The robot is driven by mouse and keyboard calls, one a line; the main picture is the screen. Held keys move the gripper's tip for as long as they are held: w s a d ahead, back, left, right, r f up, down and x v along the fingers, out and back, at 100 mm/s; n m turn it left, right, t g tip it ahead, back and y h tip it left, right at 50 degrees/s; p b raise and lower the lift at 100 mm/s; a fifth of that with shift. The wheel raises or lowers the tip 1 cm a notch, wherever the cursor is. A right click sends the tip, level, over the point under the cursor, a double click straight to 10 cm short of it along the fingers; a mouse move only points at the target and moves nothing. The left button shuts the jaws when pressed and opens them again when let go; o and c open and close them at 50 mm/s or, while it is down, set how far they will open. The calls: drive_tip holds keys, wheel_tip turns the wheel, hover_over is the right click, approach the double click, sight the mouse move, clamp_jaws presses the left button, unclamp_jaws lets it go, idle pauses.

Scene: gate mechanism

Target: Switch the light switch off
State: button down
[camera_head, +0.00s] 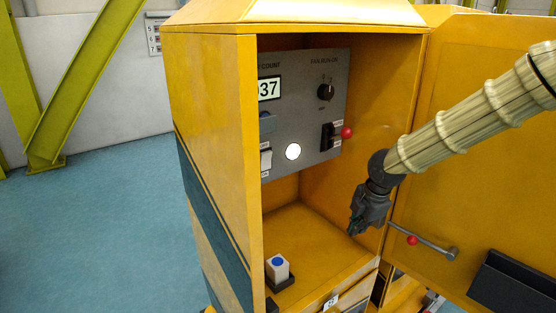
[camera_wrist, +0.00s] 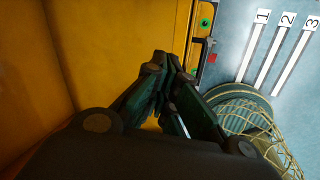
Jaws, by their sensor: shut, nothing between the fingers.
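A grey control panel (camera_head: 300,95) is set inside the open yellow cabinet. It carries a white rocker switch (camera_head: 266,160) at its lower left and a black switch (camera_head: 327,137) at its lower right, both with small labels that I cannot read. I cannot tell which is the light switch. A round white lamp (camera_head: 293,152) between them looks bright. My gripper (camera_head: 355,230) is shut and empty, pointing down at the cabinet opening, below and right of the panel, apart from both switches. In the wrist view my shut fingers (camera_wrist: 172,65) show, but no switch does.
A red ball (camera_head: 347,132) is beside the black switch. A white block with a blue dot (camera_head: 278,267) sits on the cabinet floor. The open door (camera_head: 470,150) is at right.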

drive_tip(key=w+a+r+n+t+y+p, duration=0.5)
drive_tip(key=w+a+r+y, duration=0.2)
drive_tip(key=s+a+r+n+g+y+p, duration=0.2)
drive_tip(key=s+r+n+g+y+p, duration=0.2)
drive_tip(key=s+r+n+g+y, duration=0.2)
drive_tip(key=s+r+n+y, duration=0.2)
drive_tip(key=s+r+y, duration=0.2)
drive_tip(key=s, duration=0.1)
drive_tip(key=shift+s+a+r+y+p, duration=0.2)
drive_tip(key=shift+s+y+p, duration=0.1)
drive_tip(key=shift+p, duration=0.1)
drive_tip(key=p, duration=0.4)
approach(266, 161)
drive_tip(key=s+a+r, duration=0.1)
drive_tip(key=s+a, duration=0.3)
drive_tip(key=s, duration=0.1)
drive_tip(key=shift+w+a+r+p, duration=0.1)
drive_tip(key=shift+w+a+p, duration=0.1)
drive_tip(key=shift+w+a, duration=0.3)
drive_tip(key=shift+w+a+r+p, duration=0.15)
drive_tip(key=shift+w+a, duration=0.2)
drive_tip(key=shift+w, duration=0.35)
drive_tip(key=shift+w+a+p, duration=0.2)
drive_tip(key=shift+w+a, duration=0.2)
drive_tip(key=shift+w, duration=0.2)
